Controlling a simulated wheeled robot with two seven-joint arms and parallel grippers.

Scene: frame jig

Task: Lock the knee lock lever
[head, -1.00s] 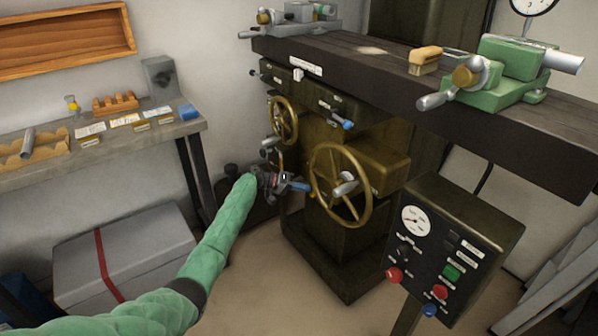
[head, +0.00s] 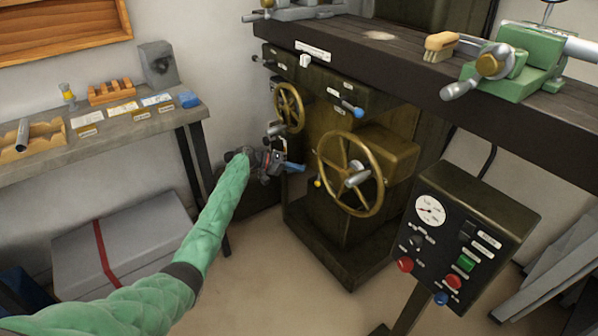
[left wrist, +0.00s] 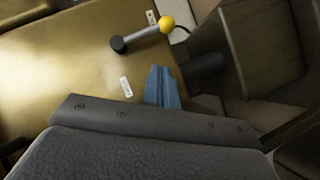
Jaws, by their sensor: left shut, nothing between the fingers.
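The knee lock lever shows in the left wrist view as a short grey rod (left wrist: 142,35) with a dark hub at its left end and a yellow ball at its right end, slightly raised. In the head view only its yellow ball (head: 318,183) shows clearly, left of the large handwheel. My left gripper (head: 297,167) has its blue fingers shut and empty, just left of and above the ball. In the left wrist view the fingers (left wrist: 162,88) lie below the ball, with a gap in the picture. My right gripper is not in view.
The large brass handwheel (head: 350,174) stands right of my left gripper, and a smaller handwheel (head: 289,108) is above it. A control box (head: 470,225) stands at the front right. A workbench (head: 150,125) is at the left. The floor in front is clear.

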